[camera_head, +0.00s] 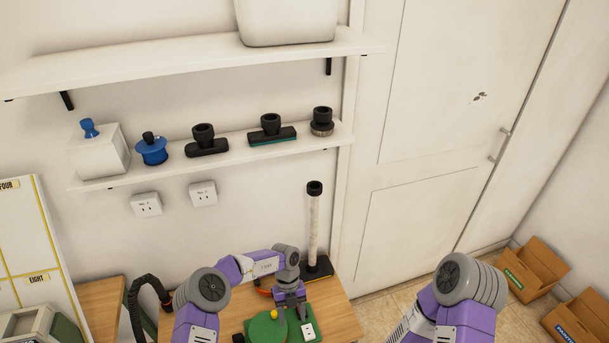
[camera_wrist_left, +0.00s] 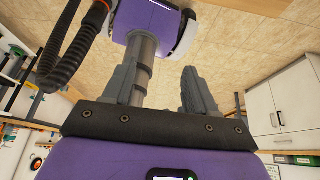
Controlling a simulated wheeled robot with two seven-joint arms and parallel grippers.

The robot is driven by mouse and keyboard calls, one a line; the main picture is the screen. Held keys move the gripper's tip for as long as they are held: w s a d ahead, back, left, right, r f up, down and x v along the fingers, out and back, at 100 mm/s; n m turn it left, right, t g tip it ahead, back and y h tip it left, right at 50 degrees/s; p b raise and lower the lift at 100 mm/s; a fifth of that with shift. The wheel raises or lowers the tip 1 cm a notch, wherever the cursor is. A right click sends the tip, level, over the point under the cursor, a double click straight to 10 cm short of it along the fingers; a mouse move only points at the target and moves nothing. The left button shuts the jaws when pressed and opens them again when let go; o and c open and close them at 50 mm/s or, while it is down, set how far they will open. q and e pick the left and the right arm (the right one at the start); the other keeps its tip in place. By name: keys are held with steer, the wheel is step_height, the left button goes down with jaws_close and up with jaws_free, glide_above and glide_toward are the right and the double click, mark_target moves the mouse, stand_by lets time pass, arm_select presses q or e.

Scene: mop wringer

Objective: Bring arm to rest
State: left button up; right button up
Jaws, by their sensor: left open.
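My left arm comes in from the left in the head view, and its left gripper (camera_head: 291,308) points down over the wooden table (camera_head: 345,325), close to a green round part with a yellow knob (camera_head: 268,328) and a green plate with a white socket (camera_head: 308,329). In the left wrist view, the two grey fingers of the left gripper (camera_wrist_left: 160,72) stand apart with nothing held between them. A grey tube (camera_wrist_left: 143,70) shows behind them. My right arm shows at lower right in the head view; its gripper is out of view.
A black upright nozzle with a pale tube (camera_head: 313,230) stands at the table's back right. A black hose (camera_head: 137,295) curves at the left. A wall shelf (camera_head: 220,155) holds several black and blue fittings. Cardboard boxes (camera_head: 535,270) lie on the floor at right.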

arm_select(q)
steer(key=w+a+f+m+t+y, duration=0.2)
steer(key=a+m+t, duration=0.25)
steer(key=m, duration=0.25)
steer(key=w+a+f+m+t+y, duration=0.2)
steer(key=a+f+m+t+y, duration=0.1)
steer(key=a+m, duration=0.3)
steer(key=s+d+r+m+g+h, duration=0.15)
steer(key=s+m+h, duration=0.25)
steer(key=s+m, duration=0.8)
steer(key=s+d+r+m+g+h, duration=0.1)
steer(key=s+d+m+h, duration=0.25)
steer(key=s+m, duration=0.85)
step_height(320, 180, down, 10)
steer(key=b, duration=1)
steer(key=shift+w+a+n+t+h, duration=0.2)
steer(key=shift+w+n+t+h, duration=0.05)
steer(key=shift+n+t+h, duration=0.15)
arm_select(e)
step_height(320, 180, down, 10)
steer(key=w, duration=0.1)
steer(key=shift+w+f, duration=0.15)
steer(key=shift+w, duration=0.05)
